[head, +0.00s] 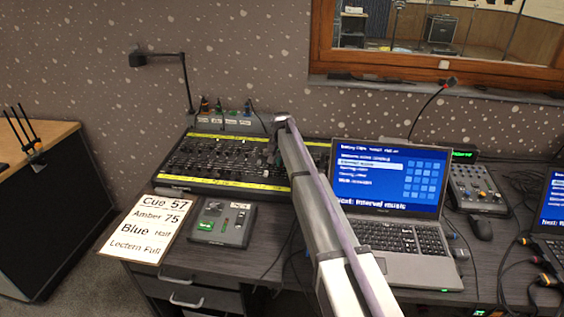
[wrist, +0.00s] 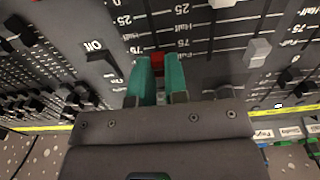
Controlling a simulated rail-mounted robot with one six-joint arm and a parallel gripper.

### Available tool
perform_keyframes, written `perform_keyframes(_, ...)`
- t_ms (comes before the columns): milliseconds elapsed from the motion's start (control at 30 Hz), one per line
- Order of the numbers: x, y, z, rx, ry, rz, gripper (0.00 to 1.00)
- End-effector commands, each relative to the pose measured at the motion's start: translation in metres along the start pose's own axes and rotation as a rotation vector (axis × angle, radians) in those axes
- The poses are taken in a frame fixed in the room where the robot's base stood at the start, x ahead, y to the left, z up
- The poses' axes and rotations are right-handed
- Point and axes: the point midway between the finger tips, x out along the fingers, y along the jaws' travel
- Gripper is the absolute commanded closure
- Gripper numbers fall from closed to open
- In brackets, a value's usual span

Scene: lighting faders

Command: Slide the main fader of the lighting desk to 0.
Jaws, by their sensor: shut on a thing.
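The lighting desk (head: 222,184) is a dark board with many faders and yellow strips, at the back of the table in the head view. My gripper (wrist: 161,66) has green fingertips. It is shut on a red fader cap (wrist: 158,57), which shows only in part between and beside the fingertips. My arm hides part of the desk in the head view.
A white fader cap (wrist: 258,51) stands to the right of my fingers, and a black switch (wrist: 100,58) to the left. A laptop (head: 390,180) stands right of my arm. A cue card (head: 147,228) and a small control box (head: 222,224) lie in front of the desk.

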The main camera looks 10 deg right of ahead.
Motion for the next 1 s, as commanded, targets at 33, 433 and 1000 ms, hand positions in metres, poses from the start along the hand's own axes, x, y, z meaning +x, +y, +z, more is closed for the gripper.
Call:
perform_keyframes(33, 0.000, 0.000, 0.001, 0.000, 0.000, 0.000, 0.96)
perform_keyframes(433, 0.000, 0.000, 0.021, 0.000, 0.000, 0.000, 0.96)
perform_keyframes(1000, 0.000, 0.000, 0.049, 0.000, 0.000, 0.000, 0.96)
